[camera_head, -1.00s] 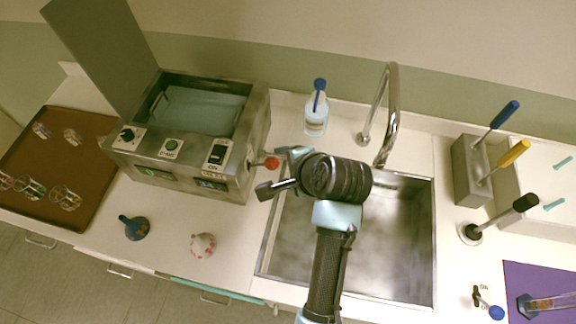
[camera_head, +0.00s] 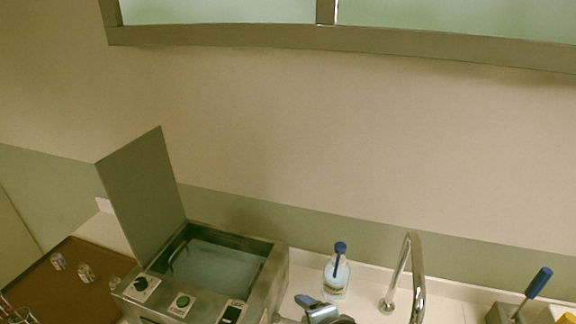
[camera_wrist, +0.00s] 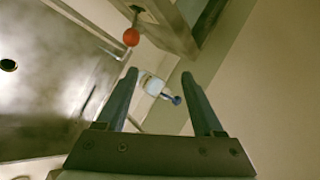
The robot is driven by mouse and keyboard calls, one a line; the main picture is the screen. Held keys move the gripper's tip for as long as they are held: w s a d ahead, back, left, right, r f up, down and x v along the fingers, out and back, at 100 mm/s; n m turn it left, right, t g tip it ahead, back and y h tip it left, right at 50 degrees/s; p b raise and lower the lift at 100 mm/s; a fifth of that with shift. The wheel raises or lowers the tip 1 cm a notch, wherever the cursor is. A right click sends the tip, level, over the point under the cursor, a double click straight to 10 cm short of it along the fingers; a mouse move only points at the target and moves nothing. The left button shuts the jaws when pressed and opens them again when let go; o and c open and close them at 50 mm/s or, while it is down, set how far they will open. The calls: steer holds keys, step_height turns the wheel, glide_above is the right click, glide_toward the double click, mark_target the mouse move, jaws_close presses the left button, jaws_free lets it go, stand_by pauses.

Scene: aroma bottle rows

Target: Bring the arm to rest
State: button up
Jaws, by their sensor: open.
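My gripper (camera_wrist: 160,95) is open and empty in the wrist view, its two fingers apart. Between and beyond the fingertips the bottle with a blue pump (camera_wrist: 154,86) shows, apart from them. In the head view only a small top part of my arm's end (camera_head: 322,312) shows at the bottom edge, in front of the counter between the metal bath and the tap.
The open-lidded metal bath (camera_head: 272,292) stands left of the pump bottle (camera_head: 337,278); its red-knobbed lever (camera_wrist: 131,37) is near my gripper. The tap (camera_head: 417,290) is at right, a brown tray (camera_head: 75,252) at left. The sink (camera_wrist: 45,75) fills the wrist view's left.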

steer(key=w+a+r+n+t+h+b, duration=0.15)
steer(key=r+n+t, duration=0.3)
steer(key=r, duration=0.75)
steer(key=w+r+n+t+b, duration=0.1)
steer(key=w+r+n+t, duration=0.3)
steer(key=r, duration=0.9)
steer(key=s+a+r+n+t+b, duration=0.1)
steer(key=s+r+t, duration=0.4)
steer(key=r, duration=0.6)
steer(key=s+a+r+n+t+h+b, duration=0.1)
steer(key=s+r+n+t, duration=0.3)
steer(key=s+r, duration=0.6)
steer(key=shift+a+r+n+t+b, duration=0.15)
steer(key=shift+r+n+t+b, duration=0.2)
steer(key=shift+r+t, duration=0.25)
steer(key=shift+f, duration=0.15)
